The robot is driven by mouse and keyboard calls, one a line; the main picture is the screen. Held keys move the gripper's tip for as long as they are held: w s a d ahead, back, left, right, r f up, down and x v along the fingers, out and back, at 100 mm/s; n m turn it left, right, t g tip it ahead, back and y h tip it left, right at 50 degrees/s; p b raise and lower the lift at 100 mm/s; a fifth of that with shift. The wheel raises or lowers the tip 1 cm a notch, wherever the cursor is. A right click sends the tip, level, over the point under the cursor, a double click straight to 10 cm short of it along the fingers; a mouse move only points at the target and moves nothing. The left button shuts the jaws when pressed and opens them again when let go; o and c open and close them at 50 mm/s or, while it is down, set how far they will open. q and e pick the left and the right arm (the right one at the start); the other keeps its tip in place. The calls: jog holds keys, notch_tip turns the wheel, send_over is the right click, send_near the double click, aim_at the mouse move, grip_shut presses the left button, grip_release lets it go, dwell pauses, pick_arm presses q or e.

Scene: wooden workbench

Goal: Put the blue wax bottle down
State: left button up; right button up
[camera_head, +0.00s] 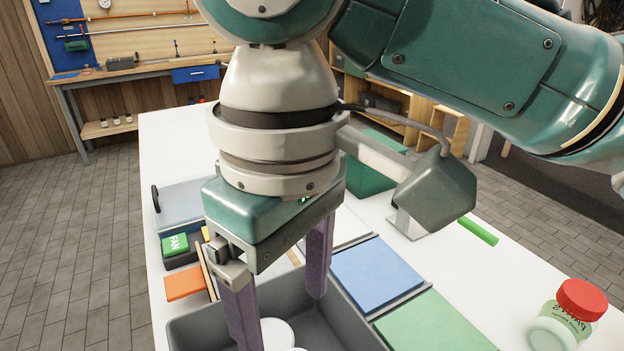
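My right gripper (281,318) comes in from the upper right and points down over a grey bin (345,322) at the front of the white table. Its two purple-grey fingers are well apart, and I see nothing held between them. White round items (277,334) lie in the bin, seen between and behind the fingers; the bin's near part is cut off by the frame edge. I cannot make out a blue wax bottle; the arm hides part of the table. My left gripper is not in view.
A blue panel (377,273) and a green panel (434,324) lie beside the bin. A green box marked FAN (175,245) and an orange piece (185,282) are at left. The table's right side is mostly clear.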

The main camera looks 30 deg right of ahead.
jog(key=s+a+f+t+y, duration=0.2)
jog(key=s+a+f+y, duration=0.2)
jog(key=s, duration=0.1)
jog(key=s+d+f+m+h, duration=0.1)
jog(key=s+d+h, duration=0.1)
jog(key=d, duration=0.5)
jog(key=s+d+f+m+t+h, duration=0.1)
jog(key=s+d+m+h, duration=0.1)
jog(key=s+d, duration=0.3)
jog(key=shift+s+d+t, duration=0.3)
jog(key=shift+d, duration=0.6)
jog(key=shift+s, duration=0.1)
